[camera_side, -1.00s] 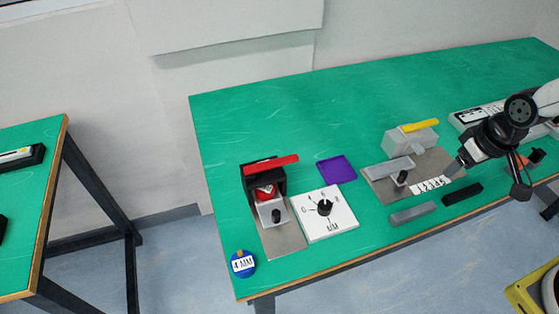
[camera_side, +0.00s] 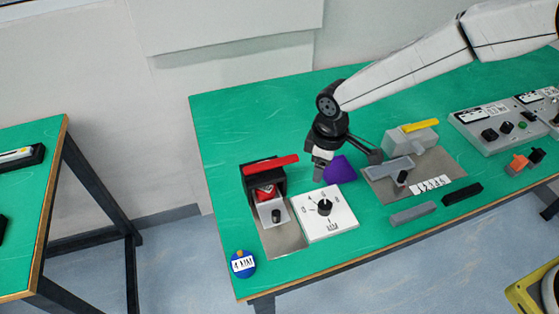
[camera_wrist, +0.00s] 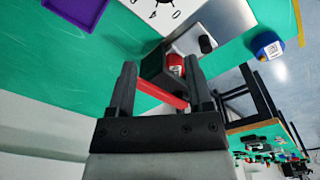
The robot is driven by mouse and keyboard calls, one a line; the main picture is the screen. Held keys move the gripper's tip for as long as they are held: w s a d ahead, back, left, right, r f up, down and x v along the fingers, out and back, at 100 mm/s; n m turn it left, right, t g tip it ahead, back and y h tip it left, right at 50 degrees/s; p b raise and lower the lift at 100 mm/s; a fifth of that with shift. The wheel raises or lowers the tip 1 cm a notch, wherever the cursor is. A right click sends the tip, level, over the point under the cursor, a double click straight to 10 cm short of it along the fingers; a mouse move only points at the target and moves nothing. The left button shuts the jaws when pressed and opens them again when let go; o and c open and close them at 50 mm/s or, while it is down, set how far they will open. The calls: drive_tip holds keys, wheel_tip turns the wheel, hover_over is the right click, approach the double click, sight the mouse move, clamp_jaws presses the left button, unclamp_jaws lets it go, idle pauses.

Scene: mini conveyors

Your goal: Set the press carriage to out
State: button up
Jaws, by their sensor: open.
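The black press (camera_side: 250,188) with a red bar (camera_side: 270,165) across its top stands on a metal base plate (camera_side: 285,242) at the left of the green table. Its light grey carriage (camera_side: 265,213) with a black knob (camera_side: 276,216) extends from the front of the black housing. A red and white piece (camera_side: 265,192) sits at the housing's mouth. My gripper (camera_side: 318,174) is open and empty, above the table to the right of the press. In the wrist view the press's red bar (camera_wrist: 160,94) and the knob (camera_wrist: 208,44) show beyond my open fingers (camera_wrist: 161,68).
A white dial plate (camera_side: 335,222) lies right of the press, below my gripper. A purple tray (camera_side: 341,170) is partly hidden behind it. Right stands a grey device with a yellow bar (camera_side: 420,125). A blue round tag (camera_side: 242,264) is near the front left corner. The back left is clear.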

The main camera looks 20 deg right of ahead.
sight(278, 213)
drive_tip(key=a+f+n, duration=0.1)
drive_tip(key=a, duration=0.2)
drive_tip(key=a+f+n, duration=0.1)
drive_tip(key=a+f, duration=0.1)
drive_tip(key=a, duration=0.1)
drive_tip(key=s+a+f+n, duration=0.1)
drive_tip(key=a+f, duration=0.1)
drive_tip(key=a, duration=0.2)
drive_tip(key=shift+a+n+g, duration=0.1)
drive_tip(key=shift+n+g, duration=0.2)
drive_tip(key=shift+f, duration=0.1)
drive_tip(key=shift+w+f, duration=0.1)
drive_tip(key=shift+f, duration=3.7)
clamp_jaws()
